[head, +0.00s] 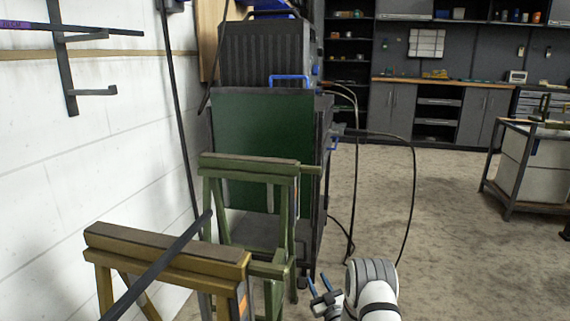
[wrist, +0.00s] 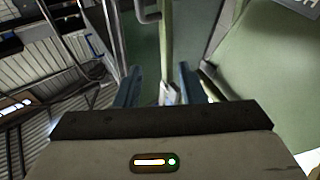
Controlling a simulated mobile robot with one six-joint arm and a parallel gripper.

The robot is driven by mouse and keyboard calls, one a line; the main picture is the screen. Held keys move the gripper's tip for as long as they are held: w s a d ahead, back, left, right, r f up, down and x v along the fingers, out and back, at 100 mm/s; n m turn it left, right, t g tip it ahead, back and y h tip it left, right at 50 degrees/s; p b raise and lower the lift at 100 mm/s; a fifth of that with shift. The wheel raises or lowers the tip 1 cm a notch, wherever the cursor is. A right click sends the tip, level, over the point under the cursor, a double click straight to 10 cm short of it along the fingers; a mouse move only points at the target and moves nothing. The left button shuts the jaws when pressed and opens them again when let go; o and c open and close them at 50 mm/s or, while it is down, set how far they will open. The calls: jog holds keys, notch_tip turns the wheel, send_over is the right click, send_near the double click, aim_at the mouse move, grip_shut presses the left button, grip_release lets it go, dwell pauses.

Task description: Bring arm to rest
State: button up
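My gripper (head: 319,284) is low in the middle of the head view, in front of the green sawhorse and the dark machine cart. Its two blue fingers stand apart with nothing seen held between them. In the wrist view my gripper (wrist: 157,80) also shows its blue fingers well apart. A small pale object (wrist: 168,93) appears between them there, but I cannot tell what it is or how far off it lies.
A green sawhorse (head: 250,170) stands left of my gripper, with a brown-topped sawhorse (head: 165,255) nearer. A dark cart with a green panel (head: 262,140) is behind them. Black cables (head: 413,200) hang to the right. The carpeted floor (head: 470,260) at right is open.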

notch_tip(320, 180, up, 29)
jog(key=d+m+g+h+p, duration=0.25)
jog(key=g+h+p, duration=0.25)
jog(key=p, duration=0.8)
jog(key=s+d+r+m+g+h+p, duration=0.1)
jog(key=s+r+g+p, duration=0.1)
jog(key=s+r+p, duration=0.4)
jog(key=s+d+r+g+h+p, duration=0.15)
jog(key=s+r, duration=0.25)
jog(key=r, duration=0.5)
jog(key=s+r+g+p, duration=0.3)
jog(key=s+r+p, duration=0.2)
jog(key=s, duration=0.6)
jog(key=s+r+m+g+p, duration=0.1)
jog(key=s+r+g+p, duration=0.2)
jog(key=s, duration=0.9)
jog(key=s+a+r+m+g+p, duration=0.1)
jog(key=s+r+g+p, duration=0.2)
jog(key=s+r+p, duration=0.4)
jog(key=s+r, duration=0.3)
jog(key=s, duration=0.2)
jog(key=shift+s+r, duration=0.15)
jog(key=shift+s, duration=0.1)
jog(key=shift+a, duration=0.1)
